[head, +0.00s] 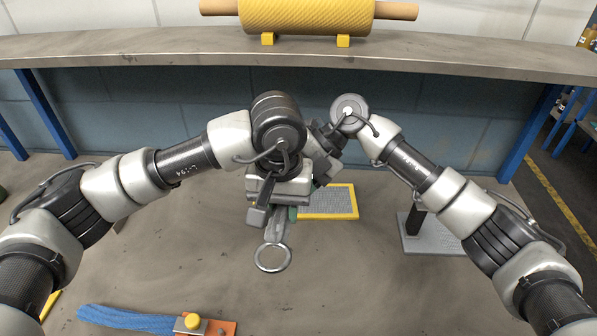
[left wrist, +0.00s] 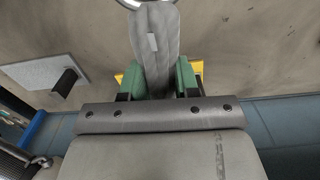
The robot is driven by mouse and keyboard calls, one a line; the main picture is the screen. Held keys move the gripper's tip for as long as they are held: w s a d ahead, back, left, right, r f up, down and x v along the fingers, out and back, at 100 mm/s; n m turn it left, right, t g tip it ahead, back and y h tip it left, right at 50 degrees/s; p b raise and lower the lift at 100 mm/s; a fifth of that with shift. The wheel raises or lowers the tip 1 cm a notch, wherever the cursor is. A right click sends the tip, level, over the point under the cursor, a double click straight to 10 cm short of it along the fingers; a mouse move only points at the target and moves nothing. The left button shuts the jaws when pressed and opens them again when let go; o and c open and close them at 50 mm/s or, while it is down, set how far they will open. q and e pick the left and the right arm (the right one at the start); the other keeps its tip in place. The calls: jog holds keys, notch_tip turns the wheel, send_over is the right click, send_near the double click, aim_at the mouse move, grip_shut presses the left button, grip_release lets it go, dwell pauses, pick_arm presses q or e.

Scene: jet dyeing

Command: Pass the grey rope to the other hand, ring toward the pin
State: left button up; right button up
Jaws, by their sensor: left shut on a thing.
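My left gripper (head: 276,212) is shut on the grey rope (head: 277,232), in the middle of the head view. The rope's metal ring (head: 273,270) points toward the bottom of the picture. In the left wrist view the grey rope (left wrist: 160,45) lies between two green finger pads, and part of the ring (left wrist: 135,4) shows at the top edge. My right gripper (head: 325,155) is close beside the left one, partly hidden; its fingertips are not clear. The black pin (head: 415,220) stands on a grey plate (head: 440,240) to the right; it also shows in the left wrist view (left wrist: 66,80).
A yellow-edged grey mat (head: 340,202) lies behind the grippers. A blue rope (head: 125,319) and an orange block (head: 222,328) with a yellow knob lie at the front left. A raised grey shelf (head: 150,45) carries a yellow roll (head: 305,15) at the back.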

jog(key=shift+c, duration=0.2)
jog(key=c, duration=0.9)
pick_arm(q)
jog(key=o, duration=1.1)
jog(key=shift+c, duration=0.2)
pick_arm(e)
jog(key=shift+c, duration=0.6)
